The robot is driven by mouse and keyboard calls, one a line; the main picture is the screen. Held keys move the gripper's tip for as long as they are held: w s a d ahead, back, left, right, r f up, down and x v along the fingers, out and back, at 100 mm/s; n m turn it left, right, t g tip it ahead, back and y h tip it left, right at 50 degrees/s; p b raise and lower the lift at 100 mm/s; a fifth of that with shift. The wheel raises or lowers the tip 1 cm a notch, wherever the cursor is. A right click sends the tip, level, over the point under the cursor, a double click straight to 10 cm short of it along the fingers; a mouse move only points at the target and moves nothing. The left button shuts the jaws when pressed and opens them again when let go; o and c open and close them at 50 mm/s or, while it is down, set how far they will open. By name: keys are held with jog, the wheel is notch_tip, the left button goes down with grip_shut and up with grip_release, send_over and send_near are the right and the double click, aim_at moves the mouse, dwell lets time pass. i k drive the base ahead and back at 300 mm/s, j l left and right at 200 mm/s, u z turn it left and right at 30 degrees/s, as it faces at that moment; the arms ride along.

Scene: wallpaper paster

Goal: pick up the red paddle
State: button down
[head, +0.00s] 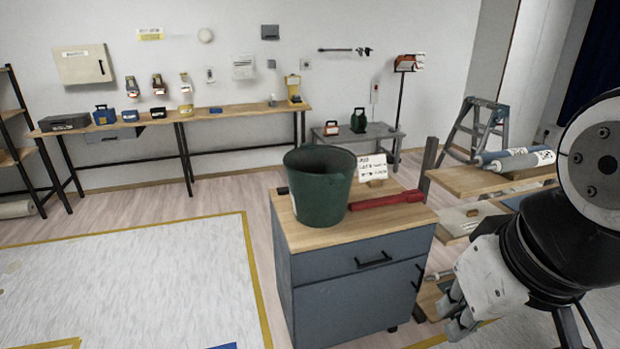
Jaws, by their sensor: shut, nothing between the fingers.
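The red paddle (388,200) lies flat on the wooden top of a grey drawer cabinet (335,262). Its handle end reaches towards the top's right edge, and part of its length is behind the green bucket (318,190). A dark end, perhaps part of the same tool, shows left of the bucket. My gripper (452,312) is at the lower right, in front of and lower than the cabinet top, apart from the paddle. It is shut and empty, with its fingers pointing down and left.
A small white sign (378,172) stands behind the paddle. A wooden table (465,180) with rolls (515,160) is close on the right, near my arm. A long workbench (225,110) lines the back wall. Floor left of the cabinet is clear, marked with yellow tape.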

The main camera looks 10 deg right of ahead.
aim_at(413, 195)
jog(key=i+j+z, duration=0.15)
jog(key=i, duration=0.45)
jog(key=i+j+z, duration=0.1)
jog(key=i+j, duration=0.35)
jog(key=i, duration=0.15)
jog(key=i+j+z, duration=0.15)
jog(key=i+j, duration=0.25)
jog(key=i, duration=0.15)
